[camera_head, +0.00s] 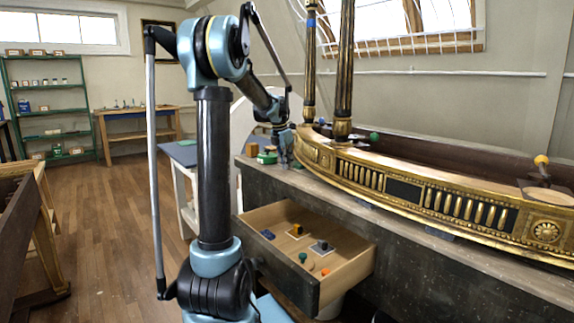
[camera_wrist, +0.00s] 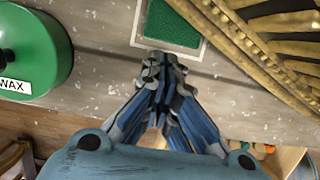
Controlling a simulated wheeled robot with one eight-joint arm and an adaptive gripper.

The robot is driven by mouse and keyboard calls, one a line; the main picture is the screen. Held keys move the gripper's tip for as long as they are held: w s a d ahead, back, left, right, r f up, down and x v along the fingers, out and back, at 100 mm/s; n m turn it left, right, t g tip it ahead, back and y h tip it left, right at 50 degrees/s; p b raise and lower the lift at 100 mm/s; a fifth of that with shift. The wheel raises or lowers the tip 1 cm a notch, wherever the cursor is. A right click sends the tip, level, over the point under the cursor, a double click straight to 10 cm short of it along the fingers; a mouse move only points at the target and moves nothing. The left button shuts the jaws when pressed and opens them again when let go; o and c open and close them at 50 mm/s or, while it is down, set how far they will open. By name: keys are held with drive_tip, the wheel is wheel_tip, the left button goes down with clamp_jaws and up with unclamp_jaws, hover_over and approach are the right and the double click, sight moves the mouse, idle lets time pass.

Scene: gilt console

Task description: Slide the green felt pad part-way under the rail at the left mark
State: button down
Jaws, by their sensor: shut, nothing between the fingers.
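The green felt pad (camera_wrist: 174,24) lies flat on the worn bench top at the top of the wrist view, inside a pale outline (camera_wrist: 203,47). Its far end is cut off by the picture edge. The gilt rail (camera_wrist: 240,48) runs diagonally just right of it; I cannot tell whether any of the pad is under the rail. In the head view the gilt rail (camera_head: 427,196) curves along the bench. My gripper (camera_wrist: 163,60) is shut and empty, its tips just short of the pad's near edge. In the head view my gripper (camera_head: 285,150) is at the rail's left end, and I cannot make out the pad there.
A green wax tin (camera_wrist: 36,50) stands left of my gripper; it also shows in the head view (camera_head: 267,158). Dark gilt columns (camera_head: 344,70) rise behind the rail. An open drawer (camera_head: 345,255) with small knobbed pieces juts out below the bench.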

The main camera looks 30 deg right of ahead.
sight(283, 171)
drive_tip(key=a, duration=0.3)
drive_tip(key=v, duration=1)
drive_tip(key=shift+a, duration=0.2)
drive_tip(key=s+a+f+m, duration=0.3)
drive_tip(key=a, duration=0.6)
drive_tip(key=s+a+f+m+t+y, duration=0.1)
drive_tip(key=s+a+f+m, duration=0.15)
drive_tip(key=a, duration=0.65)
drive_tip(key=s+a+f+m, duration=0.3)
drive_tip(key=a+m, duration=0.1)
drive_tip(key=a, duration=0.5)
drive_tip(key=s+a+f+m+t+y, duration=0.1)
drive_tip(key=s+a+f+m, duration=0.8)
drive_tip(key=s+a+f, duration=0.5)
wheel_tip(283, 171, down, 3)
drive_tip(key=shift+s+a+r+y, duration=0.2)
drive_tip(key=shift+s+a+y, duration=0.15)
drive_tip(key=shift+s, duration=0.5)
